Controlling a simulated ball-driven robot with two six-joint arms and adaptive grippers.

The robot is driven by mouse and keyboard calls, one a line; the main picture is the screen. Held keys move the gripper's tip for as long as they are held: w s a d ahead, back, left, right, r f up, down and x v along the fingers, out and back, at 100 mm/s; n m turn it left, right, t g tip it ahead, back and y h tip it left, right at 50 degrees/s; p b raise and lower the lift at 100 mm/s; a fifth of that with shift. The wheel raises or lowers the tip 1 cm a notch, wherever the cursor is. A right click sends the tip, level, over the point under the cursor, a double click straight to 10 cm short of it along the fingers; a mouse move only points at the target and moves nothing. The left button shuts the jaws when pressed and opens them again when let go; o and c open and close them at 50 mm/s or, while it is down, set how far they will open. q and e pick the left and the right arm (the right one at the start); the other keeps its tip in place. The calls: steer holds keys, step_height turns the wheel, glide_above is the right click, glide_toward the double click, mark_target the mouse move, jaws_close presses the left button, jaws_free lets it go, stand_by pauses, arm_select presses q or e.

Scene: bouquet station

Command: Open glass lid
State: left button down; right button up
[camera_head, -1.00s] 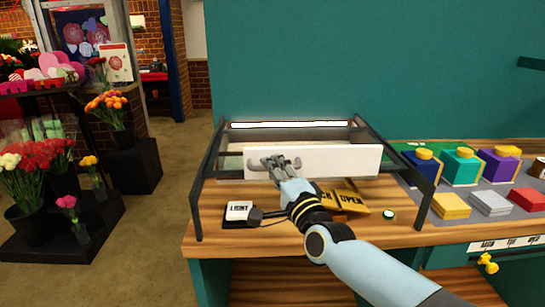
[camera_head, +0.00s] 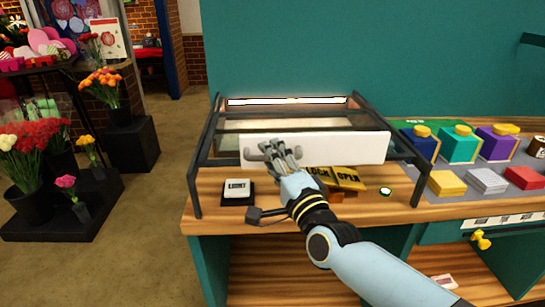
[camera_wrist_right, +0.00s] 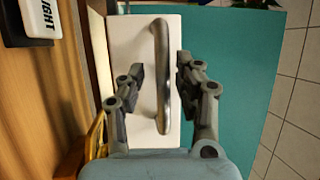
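The display case (camera_head: 204,140) has a dark frame and a glass lid (camera_head: 300,122) on top. Its white front panel (camera_head: 350,148) faces me. In the right wrist view the white panel (camera_wrist_right: 130,40) carries a curved silver handle (camera_wrist_right: 161,75). My right gripper (camera_head: 278,150) is in front of the panel's left part in the head view. In the right wrist view its fingers (camera_wrist_right: 160,85) are apart, one on each side of the handle, with gaps visible. My left gripper is not in view.
A LIGHT switch box (camera_head: 238,188), a yellow LOCK/OPEN sign (camera_head: 338,178) and a green button (camera_head: 385,191) are on the wooden counter below the case. Coloured boxes (camera_head: 459,143) stand to the right. Flower buckets (camera_head: 30,200) are at the left.

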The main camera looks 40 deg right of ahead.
steer(key=shift+r, duration=0.1)
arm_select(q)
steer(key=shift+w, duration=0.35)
arm_select(e)
steer(key=v, duration=1.2)
